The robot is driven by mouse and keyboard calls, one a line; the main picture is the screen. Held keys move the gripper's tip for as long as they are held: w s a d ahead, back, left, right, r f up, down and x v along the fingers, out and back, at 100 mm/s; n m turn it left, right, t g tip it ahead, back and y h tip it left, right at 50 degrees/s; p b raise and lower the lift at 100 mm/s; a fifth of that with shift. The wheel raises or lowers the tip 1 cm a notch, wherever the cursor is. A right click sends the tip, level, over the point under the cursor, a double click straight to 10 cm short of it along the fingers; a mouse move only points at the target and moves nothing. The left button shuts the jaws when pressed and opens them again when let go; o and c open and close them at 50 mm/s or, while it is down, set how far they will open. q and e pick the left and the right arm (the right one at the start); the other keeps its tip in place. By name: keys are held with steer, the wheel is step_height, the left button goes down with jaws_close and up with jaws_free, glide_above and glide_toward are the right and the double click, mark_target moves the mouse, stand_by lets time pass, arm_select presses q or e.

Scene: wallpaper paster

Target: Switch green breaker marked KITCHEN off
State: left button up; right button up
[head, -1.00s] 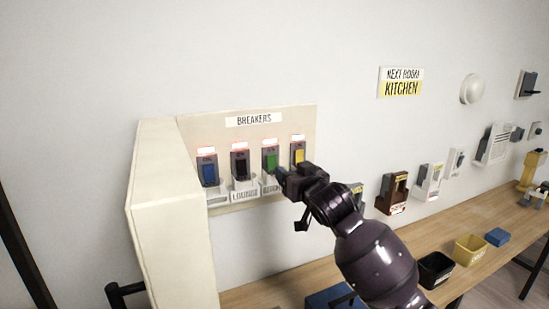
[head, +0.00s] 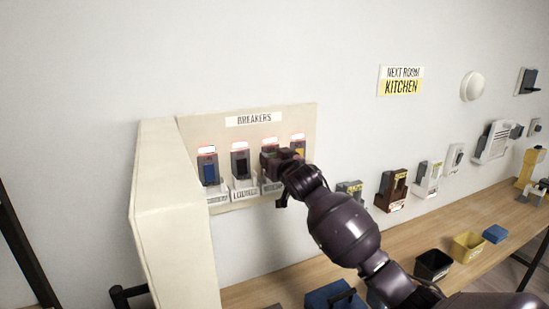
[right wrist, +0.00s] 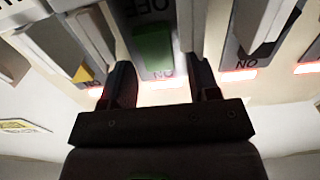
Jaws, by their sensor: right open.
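The green breaker (right wrist: 153,47) shows in the right wrist view, with upside-down OFF and ON lettering around it and a lit red strip by the ON end. In the head view my right gripper (head: 272,160) covers most of it, and its name label is partly hidden and unreadable. My right gripper's fingers (right wrist: 163,84) are open, one to each side of the green breaker's ON end. I cannot tell whether they touch it. The breaker panel (head: 220,124) is headed BREAKERS. My left gripper is not in view.
A blue breaker (head: 208,172) and a dark breaker (head: 240,165) marked LOUNGE sit to the left; a yellow breaker (head: 300,152) sits close on the right. The open cabinet door (head: 172,215) stands left. A wooden bench (head: 400,240) with bins runs below.

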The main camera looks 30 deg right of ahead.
steer(key=c, duration=0.9)
steer(key=t+b, duration=0.1)
steer(key=b, duration=0.1)
steer(key=shift+f+b, duration=0.3)
steer(key=shift+b, duration=0.05)
steer(key=shift+s+f+t+b, duration=0.1)
steer(key=shift+f+t+b, duration=0.05)
steer(key=shift+t+b, duration=0.6)
steer(key=shift+s+t+b, duration=0.1)
steer(key=shift+t+b, duration=0.35)
steer(key=shift+b, duration=0.45)
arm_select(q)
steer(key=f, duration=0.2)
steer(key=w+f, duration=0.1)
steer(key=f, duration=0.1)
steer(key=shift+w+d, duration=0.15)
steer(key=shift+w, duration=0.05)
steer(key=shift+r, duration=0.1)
arm_select(e)
steer(key=o, duration=0.9)
